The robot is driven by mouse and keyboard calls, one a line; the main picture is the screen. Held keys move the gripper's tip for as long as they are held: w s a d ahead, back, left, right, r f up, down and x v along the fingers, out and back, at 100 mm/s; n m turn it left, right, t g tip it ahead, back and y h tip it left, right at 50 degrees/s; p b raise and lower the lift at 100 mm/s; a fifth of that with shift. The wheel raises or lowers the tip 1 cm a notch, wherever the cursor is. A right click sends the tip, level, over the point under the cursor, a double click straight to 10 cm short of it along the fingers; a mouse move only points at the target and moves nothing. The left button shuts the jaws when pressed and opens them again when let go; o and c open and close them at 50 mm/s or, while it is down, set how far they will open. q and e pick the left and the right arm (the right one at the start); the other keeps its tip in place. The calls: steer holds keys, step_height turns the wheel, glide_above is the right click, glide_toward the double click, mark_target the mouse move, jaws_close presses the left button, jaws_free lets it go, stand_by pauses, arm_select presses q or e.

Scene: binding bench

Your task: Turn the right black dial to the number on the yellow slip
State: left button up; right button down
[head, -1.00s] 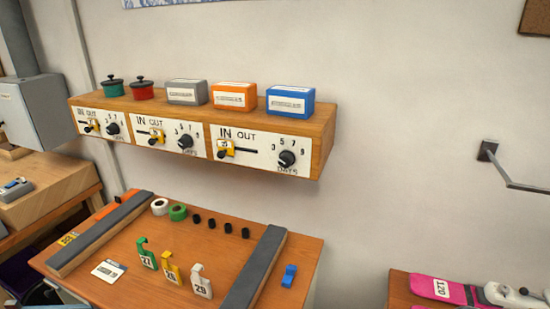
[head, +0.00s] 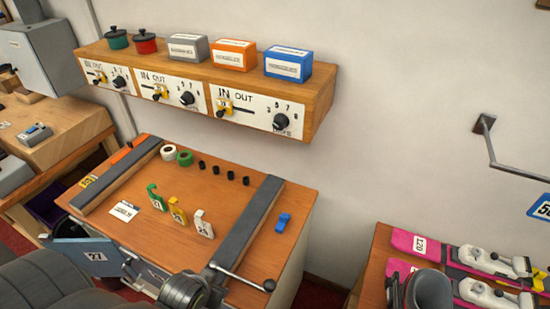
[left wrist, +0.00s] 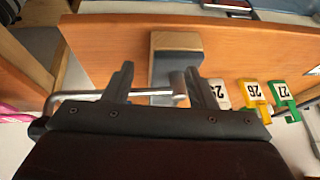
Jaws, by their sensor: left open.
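My left gripper (left wrist: 160,82) is open, with both fingers in the left wrist view. It is empty and near a metal rod (left wrist: 105,95) by the bench's front edge, far below the dial. The rod passes behind or between the fingers; I cannot tell which. My right gripper is not visible.
The bench (head: 235,205) holds numbered hooks, tape rolls and grey bars. The rod with a black ball (head: 269,285) sticks out at its front. Two more dial panels are left. Pink items (head: 415,243) lie at right.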

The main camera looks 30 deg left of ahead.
arm_select(q)
steer(key=w+d+r+t, duration=0.1)
steer(key=w+r+t, duration=0.3)
steer(key=r, duration=0.6)
steer(key=w+d+r+t+p, duration=0.1)
steer(key=w+r+t, duration=0.35)
steer(key=r, duration=0.55)
steer(key=w+d+r+t, duration=0.1)
steer(key=w+r+t, duration=0.3)
steer(key=r, duration=0.6)
steer(key=b, duration=0.9)
glide_toward(277, 126)
steer(key=shift+m+h, duration=0.4)
steer(key=w+b, duration=0.2)
steer(key=b, duration=0.1)
steer(key=w+b, duration=0.5)
steer(key=b, duration=0.2)
steer(key=shift+w+a+f, duration=0.15)
steer(key=shift+w+a, duration=0.1)
steer(key=shift+a, duration=0.1)
steer(key=shift+w, duration=0.35)
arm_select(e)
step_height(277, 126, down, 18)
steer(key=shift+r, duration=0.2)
arm_select(q)
steer(key=c, duration=1)
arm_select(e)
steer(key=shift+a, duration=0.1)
